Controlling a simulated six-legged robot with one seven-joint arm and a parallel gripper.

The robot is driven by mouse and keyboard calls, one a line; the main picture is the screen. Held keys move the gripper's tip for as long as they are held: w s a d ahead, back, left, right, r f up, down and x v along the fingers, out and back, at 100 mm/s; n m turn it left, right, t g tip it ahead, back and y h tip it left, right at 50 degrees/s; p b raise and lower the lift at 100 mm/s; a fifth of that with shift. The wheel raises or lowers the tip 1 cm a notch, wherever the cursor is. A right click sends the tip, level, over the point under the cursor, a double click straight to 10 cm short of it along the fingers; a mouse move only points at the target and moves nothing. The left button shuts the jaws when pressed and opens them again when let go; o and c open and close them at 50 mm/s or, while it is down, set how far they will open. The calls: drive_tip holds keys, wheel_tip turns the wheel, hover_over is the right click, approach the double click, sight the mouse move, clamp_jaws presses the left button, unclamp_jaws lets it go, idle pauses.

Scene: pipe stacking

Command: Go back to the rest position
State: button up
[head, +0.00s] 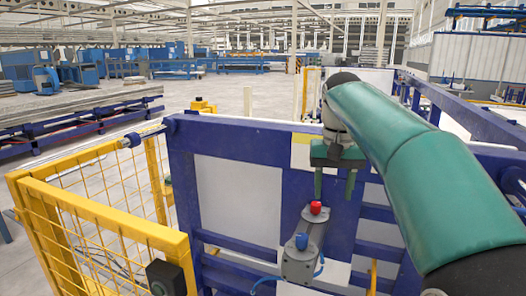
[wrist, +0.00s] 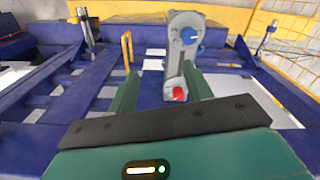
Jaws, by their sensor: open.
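My gripper (head: 334,181) hangs at the end of my green arm in the head view, with two green fingers pointing down and a gap between them. It is open and empty. In the wrist view my gripper (wrist: 160,92) shows its two green fingers apart. A grey fixture with a red knob (head: 315,208) and a blue knob (head: 302,241) stands just below and left of the fingers. In the wrist view the red knob (wrist: 180,94) appears between the fingers and the blue knob (wrist: 189,35) farther up. I cannot tell any contact with the fixture.
A blue frame (head: 182,190) with white panels stands around the fixture. A yellow mesh fence (head: 110,225) is at the left. A blue rail (head: 465,115) runs at the right. Open hall floor (head: 235,100) lies beyond the frame.

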drive_tip(key=s+f+t, duration=0.2)
drive_tip(key=s+f, duration=0.6)
drive_tip(key=s, duration=0.4)
drive_tip(key=s+f+n+t, duration=0.1)
drive_tip(key=s+f+t, duration=0.2)
drive_tip(key=s+f, duration=0.5)
drive_tip(key=s, duration=0.4)
drive_tip(key=shift+d, duration=0.1)
